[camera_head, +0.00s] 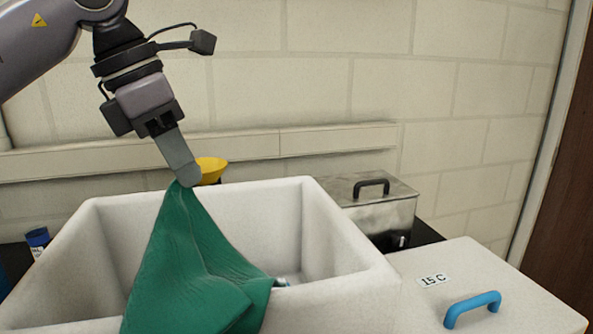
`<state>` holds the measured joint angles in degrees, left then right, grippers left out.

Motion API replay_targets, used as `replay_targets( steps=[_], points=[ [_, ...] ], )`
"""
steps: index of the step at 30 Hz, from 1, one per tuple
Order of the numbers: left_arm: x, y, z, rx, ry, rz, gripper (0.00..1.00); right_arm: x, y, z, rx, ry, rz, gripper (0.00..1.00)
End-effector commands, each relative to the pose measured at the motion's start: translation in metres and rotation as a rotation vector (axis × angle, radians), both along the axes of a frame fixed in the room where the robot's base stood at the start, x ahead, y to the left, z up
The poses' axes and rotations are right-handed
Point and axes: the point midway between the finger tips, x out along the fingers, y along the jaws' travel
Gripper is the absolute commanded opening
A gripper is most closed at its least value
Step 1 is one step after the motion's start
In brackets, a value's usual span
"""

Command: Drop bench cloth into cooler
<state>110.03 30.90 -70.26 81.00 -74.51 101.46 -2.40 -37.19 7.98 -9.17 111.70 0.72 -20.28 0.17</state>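The green bench cloth (190,262) hangs in folds from my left gripper (187,180). The gripper's fingers are shut on the cloth's top corner. The cooler (345,265) is a white open box below, and the cloth hangs in front of and over its opening. I cannot tell how much of the cloth is inside the walls. The cloth hides the cooler's left front part. My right gripper is not in view.
A white lid (480,275) with a blue handle and a "15 C" label lies to the right. A metal box (372,205) with a black handle stands behind. A yellow funnel-like item (211,166) and a blue-capped container (37,238) are near the cooler.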

Motion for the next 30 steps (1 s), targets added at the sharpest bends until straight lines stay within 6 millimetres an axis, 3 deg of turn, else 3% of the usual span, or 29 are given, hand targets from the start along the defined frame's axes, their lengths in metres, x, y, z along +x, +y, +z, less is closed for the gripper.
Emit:
replay_targets(
  steps=[12, 23, 27, 30],
  points=[
    [0.000, 0.001, -0.045, 0.001, 0.002, 0.001, 0.00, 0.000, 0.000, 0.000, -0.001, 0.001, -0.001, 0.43],
    [0.000, 0.000, -0.050, -0.001, 0.001, 0.001, 0.00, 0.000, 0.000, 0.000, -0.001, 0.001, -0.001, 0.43],
    [0.000, 0.000, -0.050, 0.000, 0.001, 0.000, 0.35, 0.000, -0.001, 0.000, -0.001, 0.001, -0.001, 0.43],
    [0.000, 0.000, -0.050, 0.000, 0.001, 0.000, 0.35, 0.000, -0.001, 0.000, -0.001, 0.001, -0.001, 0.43]
  ],
)
